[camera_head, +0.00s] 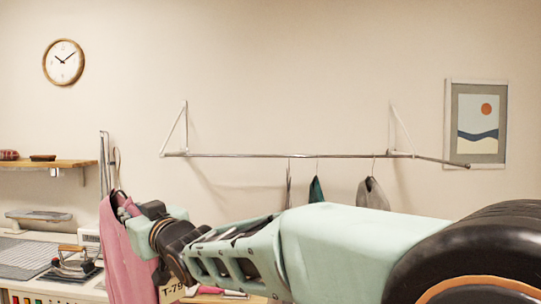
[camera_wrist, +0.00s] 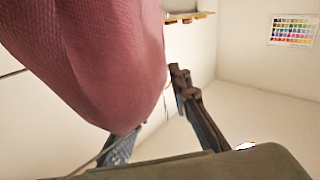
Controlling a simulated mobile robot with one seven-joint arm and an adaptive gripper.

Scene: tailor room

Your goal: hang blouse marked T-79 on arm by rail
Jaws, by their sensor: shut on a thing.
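A pink blouse (camera_head: 128,262) hangs from my gripper (camera_head: 124,208) at the lower left of the head view. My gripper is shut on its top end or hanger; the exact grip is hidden. The blouse (camera_wrist: 95,60) also fills the upper left of the wrist view, in front of the fingers. A cream tag reading T-79 (camera_head: 172,291) shows beside the blouse, partly covered by my arm. A wall rail (camera_head: 250,155) runs across the back wall. A short arm (camera_head: 440,160) slants out at its right end, with nothing hanging on it. The blouse is well left of both.
A teal garment (camera_head: 316,190) and a grey garment (camera_head: 372,194) hang on the rail's right half. A framed picture (camera_head: 480,125) is behind the short arm's tip. A worktable with an iron (camera_head: 74,264) and a wooden shelf (camera_head: 60,163) stand at the left.

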